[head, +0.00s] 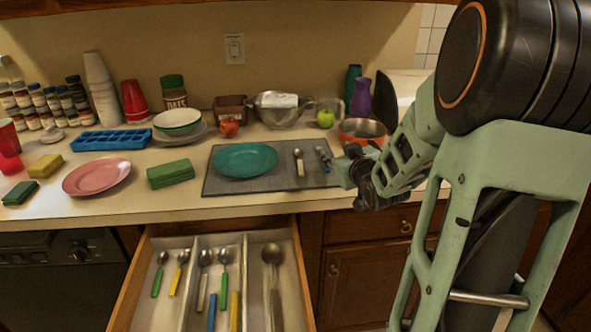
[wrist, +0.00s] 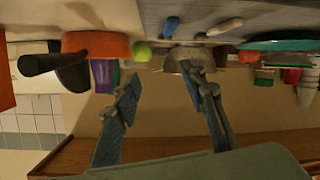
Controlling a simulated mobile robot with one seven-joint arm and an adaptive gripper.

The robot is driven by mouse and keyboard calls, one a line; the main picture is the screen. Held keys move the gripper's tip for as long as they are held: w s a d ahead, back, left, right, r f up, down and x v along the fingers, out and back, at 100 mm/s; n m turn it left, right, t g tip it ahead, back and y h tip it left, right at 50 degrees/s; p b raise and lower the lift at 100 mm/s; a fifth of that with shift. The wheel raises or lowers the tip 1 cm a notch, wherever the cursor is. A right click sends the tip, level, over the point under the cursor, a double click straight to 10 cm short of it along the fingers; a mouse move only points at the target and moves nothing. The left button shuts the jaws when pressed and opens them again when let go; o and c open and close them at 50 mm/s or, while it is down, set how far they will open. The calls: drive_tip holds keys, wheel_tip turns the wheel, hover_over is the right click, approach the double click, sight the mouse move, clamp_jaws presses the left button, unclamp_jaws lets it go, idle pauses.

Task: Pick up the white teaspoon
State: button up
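A small spoon with a white handle (head: 299,162) lies on the grey mat (head: 222,186), right of the teal plate (head: 245,159). A white handle also shows near the top of the wrist view (wrist: 225,27). Another spoon with a pale handle (head: 202,282) lies in the open drawer's middle compartment; I cannot tell which one is the teaspoon meant. My gripper (head: 347,168) is just right of the mat, apart from both spoons. In the wrist view its two fingers (wrist: 160,80) are spread with nothing between them.
A blue-handled utensil (head: 323,157) lies on the mat between the white-handled spoon and my gripper. An orange-rimmed bowl (head: 362,130), green apple (head: 325,119) and metal colander (head: 279,118) stand behind. The open drawer (head: 289,266) juts out below the counter.

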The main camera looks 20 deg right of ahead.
drive_tip(key=m+y, duration=0.1)
drive_tip(key=y, duration=0.1)
approach(300, 162)
drive_tip(key=shift+s+d+r+b, duration=0.2)
drive_tip(key=shift+s+d, duration=0.15)
drive_tip(key=shift+s, duration=0.2)
drive_tip(key=shift+s+d+r+b, duration=0.15)
drive_tip(key=shift+s+d, duration=0.2)
drive_tip(key=shift+s, duration=0.2)
drive_tip(key=shift+a+f, duration=0.15)
drive_tip(key=shift+a, duration=0.15)
drive_tip(key=b+x, duration=0.1)
drive_tip(key=x, duration=0.4)
drive_tip(key=shift+w+a, duration=0.15)
drive_tip(key=shift+w, duration=0.05)
drive_tip(key=x, duration=0.2)
drive_tip(key=b+x, duration=0.1)
drive_tip(key=x, duration=0.1)
drive_tip(key=shift+w+a, duration=0.1)
drive_tip(key=shift+a, duration=0.3)
drive_tip(key=shift+w, duration=0.55)
drive_tip(key=shift+c, duration=0.6)
drive_tip(key=shift+s+d+f, duration=0.1)
drive_tip(key=shift+d, duration=0.05)
clamp_jaws()
